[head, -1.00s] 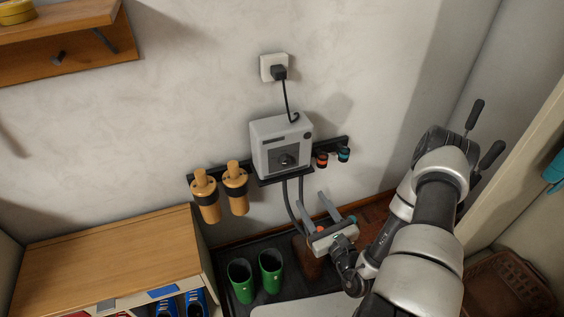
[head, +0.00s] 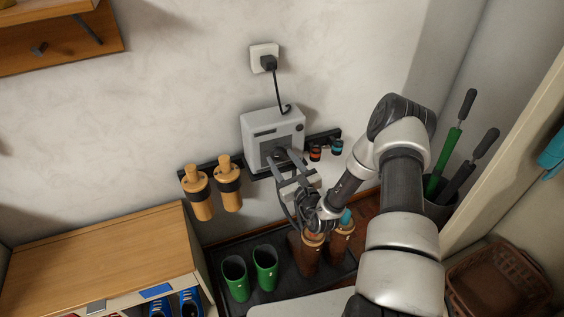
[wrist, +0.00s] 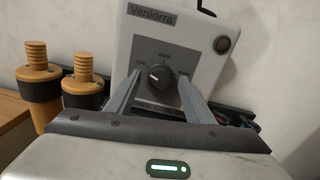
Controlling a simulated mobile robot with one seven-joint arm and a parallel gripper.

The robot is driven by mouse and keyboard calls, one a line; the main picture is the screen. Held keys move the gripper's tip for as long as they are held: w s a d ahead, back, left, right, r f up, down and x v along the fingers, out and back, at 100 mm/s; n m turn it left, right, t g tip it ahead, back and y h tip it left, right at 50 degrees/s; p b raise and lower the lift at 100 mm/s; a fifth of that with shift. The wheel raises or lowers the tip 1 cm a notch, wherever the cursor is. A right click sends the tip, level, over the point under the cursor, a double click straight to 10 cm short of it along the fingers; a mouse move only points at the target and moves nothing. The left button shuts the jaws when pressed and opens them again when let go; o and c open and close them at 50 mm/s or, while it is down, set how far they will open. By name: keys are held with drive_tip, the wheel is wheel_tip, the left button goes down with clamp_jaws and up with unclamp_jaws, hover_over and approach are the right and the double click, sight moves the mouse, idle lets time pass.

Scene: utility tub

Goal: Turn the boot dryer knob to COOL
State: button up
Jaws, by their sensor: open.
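A white mark on the knob points left, roughly toward a label that looks like OFF. Another small label above the knob is hard to read. My gripper (head: 279,159) is open in front of the panel. In the wrist view, its fingers stand left and right of the knob, with gaps visible. I cannot tell how far the tips are from the panel. The head view hides the knob.
A dark round button (wrist: 222,44) is at the dryer's upper right. Orange-brown cylinders (head: 199,190) hang on the rail at left, small coloured items (head: 325,150) at right. Green boots (head: 250,275) and brown boots (head: 308,255) stand below. A cable runs up to the wall socket (head: 264,57).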

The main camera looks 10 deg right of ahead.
drive_tip(key=shift+w, duration=0.2)
drive_tip(key=c, duration=1)
drive_tip(key=shift+c, duration=0.2)
drive_tip(key=shift+m, duration=0.3)
drive_tip(key=m+p, duration=0.1)
drive_tip(key=m, duration=0.2)
drive_tip(key=shift+m+p, duration=0.3)
drive_tip(key=shift+m, duration=0.1)
drive_tip(key=m+p, duration=0.1)
drive_tip(key=m, duration=0.2)
drive_tip(key=shift+m+t, duration=0.3)
drive_tip(key=m+p, duration=0.1)
drive_tip(key=m, duration=0.5)
drive_tip(key=shift+s+f+h+p, duration=0.1)
drive_tip(key=shift+f+h+p, duration=0.05)
drive_tip(key=shift+h+p, duration=0.2)
drive_tip(key=shift+a, duration=0.1)
